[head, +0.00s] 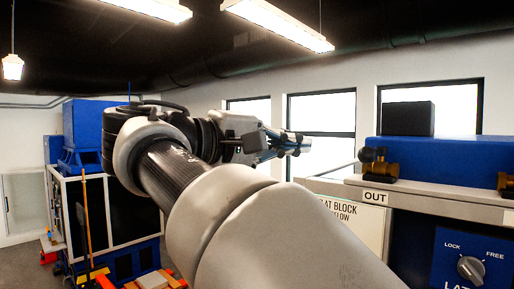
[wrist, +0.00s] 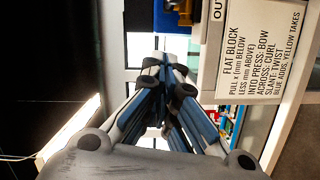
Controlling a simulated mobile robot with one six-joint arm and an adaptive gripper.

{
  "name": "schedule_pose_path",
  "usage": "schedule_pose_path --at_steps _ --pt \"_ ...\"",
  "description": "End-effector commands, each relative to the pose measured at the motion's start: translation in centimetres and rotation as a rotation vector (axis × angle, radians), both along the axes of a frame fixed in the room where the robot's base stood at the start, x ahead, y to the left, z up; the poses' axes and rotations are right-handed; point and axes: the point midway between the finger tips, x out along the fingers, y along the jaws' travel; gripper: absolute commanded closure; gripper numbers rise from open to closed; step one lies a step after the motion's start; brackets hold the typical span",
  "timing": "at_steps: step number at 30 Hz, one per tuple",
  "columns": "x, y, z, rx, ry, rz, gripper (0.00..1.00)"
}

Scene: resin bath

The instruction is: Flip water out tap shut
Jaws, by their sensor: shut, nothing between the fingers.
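The water out tap (head: 378,164) is a small brass valve with dark parts. It sits on the grey ledge just above the OUT label (head: 376,197), right of centre in the head view. A thin pale rod runs left from it; I cannot tell whether this is its lever. Part of the brass shows at the top of the wrist view (wrist: 184,12). My gripper (head: 297,144) is shut and empty, held level to the left of the tap and apart from it in the picture. It also shows in the wrist view (wrist: 166,62).
A second brass valve (head: 505,184) sits at the right edge. A blue housing (head: 440,150) with a black box (head: 407,118) stands behind the ledge. Below are a LOCK/FREE knob (head: 470,269) and a FLAT BLOCK sign (wrist: 262,75). Blue machinery (head: 90,125) stands far left.

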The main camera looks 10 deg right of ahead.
Motion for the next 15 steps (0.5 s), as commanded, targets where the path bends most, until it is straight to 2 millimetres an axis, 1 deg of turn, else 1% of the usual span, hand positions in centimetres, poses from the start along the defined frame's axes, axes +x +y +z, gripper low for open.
schedule_pose_path --at_steps 5,8,11,15 --pt "0.1 -0.3 0.0 0.001 0.001 -0.001 1.00" --pt "0.5 -1.2 0.0 0.000 0.001 -0.002 1.00" --pt "1.0 -2.7 -0.1 0.000 0.001 -0.004 1.00" --pt "2.3 -5.5 -0.2 0.001 0.002 -0.006 1.00"
